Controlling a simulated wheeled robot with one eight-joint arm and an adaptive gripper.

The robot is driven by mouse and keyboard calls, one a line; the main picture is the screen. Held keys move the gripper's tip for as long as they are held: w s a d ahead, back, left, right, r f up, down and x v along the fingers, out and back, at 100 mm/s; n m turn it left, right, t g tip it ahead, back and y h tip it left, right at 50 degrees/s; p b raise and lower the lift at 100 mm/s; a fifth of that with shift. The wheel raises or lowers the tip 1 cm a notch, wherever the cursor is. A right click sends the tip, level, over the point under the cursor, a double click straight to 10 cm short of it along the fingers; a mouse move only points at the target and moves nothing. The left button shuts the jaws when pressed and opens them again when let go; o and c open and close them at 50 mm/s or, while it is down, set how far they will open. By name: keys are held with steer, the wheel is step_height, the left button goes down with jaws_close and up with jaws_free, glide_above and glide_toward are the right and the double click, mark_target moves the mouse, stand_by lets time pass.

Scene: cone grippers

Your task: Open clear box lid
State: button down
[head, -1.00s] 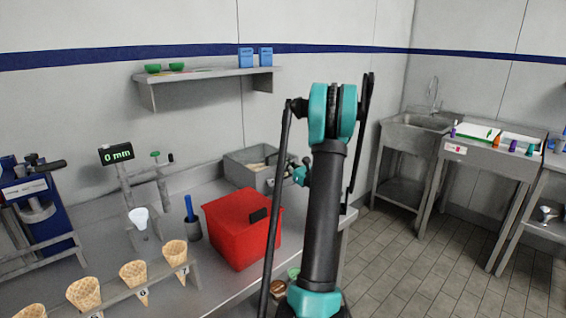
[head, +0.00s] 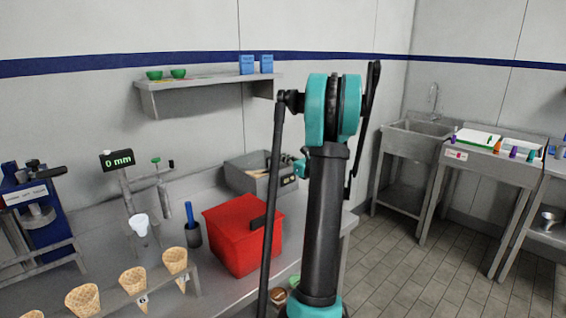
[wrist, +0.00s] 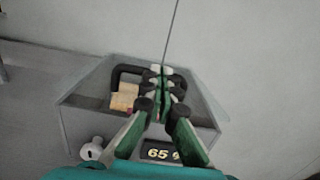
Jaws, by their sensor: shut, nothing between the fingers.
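A grey box (head: 236,178) stands at the back of the counter, partly behind my arm in the head view. In the wrist view the box (wrist: 78,128) has a dark handle (wrist: 118,76) at its far side, cream-coloured pieces (wrist: 124,98), a white knob (wrist: 92,149) and a display reading about 65 %. The clear lid's edges are hard to make out. My gripper (wrist: 161,74) is shut and empty, with its fingertips over the box by the handle. I cannot tell if they touch it. In the head view my arm hides most of the gripper.
Waffle cones (head: 133,281) stand in a rack at the front. A wall shelf (head: 205,88) hangs above. A sink (head: 410,140) is at right.

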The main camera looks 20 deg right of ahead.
steer(key=w+a+r+g+h, duration=0.1)
steer(key=w+a+r+g, duration=0.1)
steer(key=w+r, duration=0.5)
steer(key=w+a+r+g+h, duration=0.1)
steer(key=w+a+r+g, duration=0.2)
steer(key=r, duration=0.7)
steer(key=shift+w+r+g, duration=0.4)
steer(key=shift+w+g, duration=0.6)
steer(key=shift+w, duration=0.9)
steer(key=shift+s, duration=0.1)
